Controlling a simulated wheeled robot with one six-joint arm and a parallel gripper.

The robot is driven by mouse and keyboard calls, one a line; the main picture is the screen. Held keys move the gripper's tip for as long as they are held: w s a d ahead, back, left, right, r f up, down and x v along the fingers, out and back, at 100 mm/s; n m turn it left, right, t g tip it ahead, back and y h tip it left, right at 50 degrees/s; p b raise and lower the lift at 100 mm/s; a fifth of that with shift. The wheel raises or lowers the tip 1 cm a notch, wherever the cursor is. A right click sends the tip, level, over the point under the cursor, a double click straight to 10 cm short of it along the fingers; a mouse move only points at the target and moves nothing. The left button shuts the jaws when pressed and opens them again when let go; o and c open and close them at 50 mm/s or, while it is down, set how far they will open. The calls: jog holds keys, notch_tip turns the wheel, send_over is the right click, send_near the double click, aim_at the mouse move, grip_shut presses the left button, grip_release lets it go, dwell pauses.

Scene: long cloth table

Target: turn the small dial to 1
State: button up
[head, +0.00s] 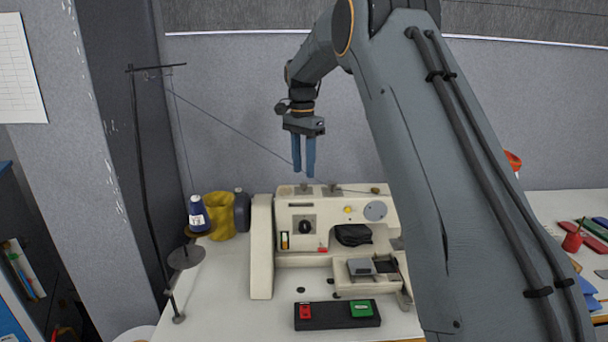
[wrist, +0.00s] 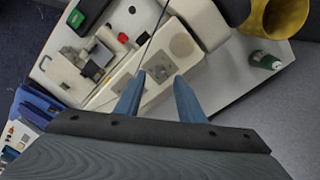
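A cream sewing machine (head: 262,245) stands on the white table. Its front carries a black knob (head: 304,227) on a grey plate and a larger grey disc (head: 375,211) to the right. I cannot tell for sure which is the small dial, and no numbers are readable. My gripper (head: 304,176) points down just above the machine's top, apart from the front knob. In the wrist view my gripper (wrist: 158,76) has its two blue fingers spread with nothing held between them. A grey round part (wrist: 181,46) lies just beyond the fingertips there.
A thread stand with a dark blue spool (head: 197,213) and a yellow container (head: 221,216) are left of the machine. A thread runs across to the machine top. A black box with red and green buttons (head: 338,324) lies in front. Bare table (head: 225,280) shows at left.

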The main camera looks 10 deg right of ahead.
aim_at(303, 183)
jog(key=shift+f+p, duration=0.45)
jog(key=shift+f, duration=1.4)
grip_shut()
jog(key=n, duration=1.1)
jog(key=shift+r+n, duration=0.1)
jog(key=shift+n, duration=0.3)
